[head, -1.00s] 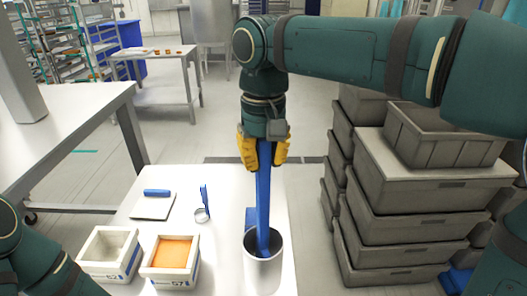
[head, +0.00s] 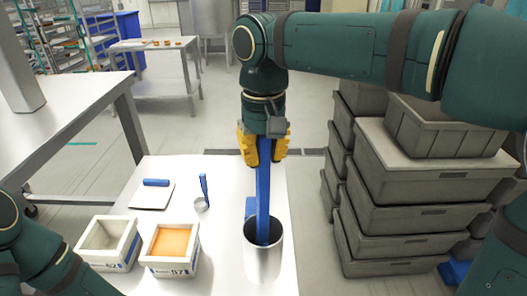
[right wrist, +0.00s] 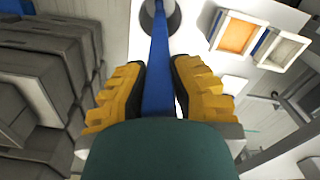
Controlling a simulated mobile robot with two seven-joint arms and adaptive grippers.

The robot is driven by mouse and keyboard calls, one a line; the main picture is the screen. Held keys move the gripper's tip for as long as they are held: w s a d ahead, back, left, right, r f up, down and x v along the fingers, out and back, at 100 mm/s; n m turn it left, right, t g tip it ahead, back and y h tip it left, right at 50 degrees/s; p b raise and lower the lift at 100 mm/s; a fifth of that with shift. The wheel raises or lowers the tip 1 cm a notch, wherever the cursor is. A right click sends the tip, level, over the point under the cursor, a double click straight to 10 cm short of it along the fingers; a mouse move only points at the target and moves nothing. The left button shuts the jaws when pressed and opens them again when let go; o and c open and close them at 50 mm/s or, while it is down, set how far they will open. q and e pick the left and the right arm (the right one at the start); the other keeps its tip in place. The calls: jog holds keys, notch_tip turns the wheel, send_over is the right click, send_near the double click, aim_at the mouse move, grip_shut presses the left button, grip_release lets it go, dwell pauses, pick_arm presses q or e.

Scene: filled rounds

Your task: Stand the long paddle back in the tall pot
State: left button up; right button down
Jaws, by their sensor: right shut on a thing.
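The long blue paddle (head: 263,195) hangs nearly upright in my right gripper (head: 263,160), which is shut on its upper part. The paddle's lower end is inside the tall grey metal pot (head: 263,265), below the rim; whether it touches the bottom I cannot tell. In the right wrist view the paddle (right wrist: 158,75) runs between the yellow fingers (right wrist: 160,68) toward the pot's dark opening (right wrist: 172,18). A short blue piece (head: 250,207) shows at the pot's back left rim; I cannot tell what it belongs to. My left gripper is out of view.
The pot stands on a white table (head: 222,250). Left of it are an orange-filled box (head: 173,268), a pale-filled box (head: 108,263), a board with a blue-handled tool (head: 153,195) and a small cup with a blue handle (head: 201,204). Grey crates (head: 405,215) are stacked at the right.

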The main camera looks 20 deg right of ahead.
jog(key=shift+f+b, duration=0.55)
jog(key=shift+f, duration=0.5)
jog(key=c, duration=0.9)
grip_release()
notch_tip(320, 180, up, 12)
jog(key=shift+r, duration=0.1)
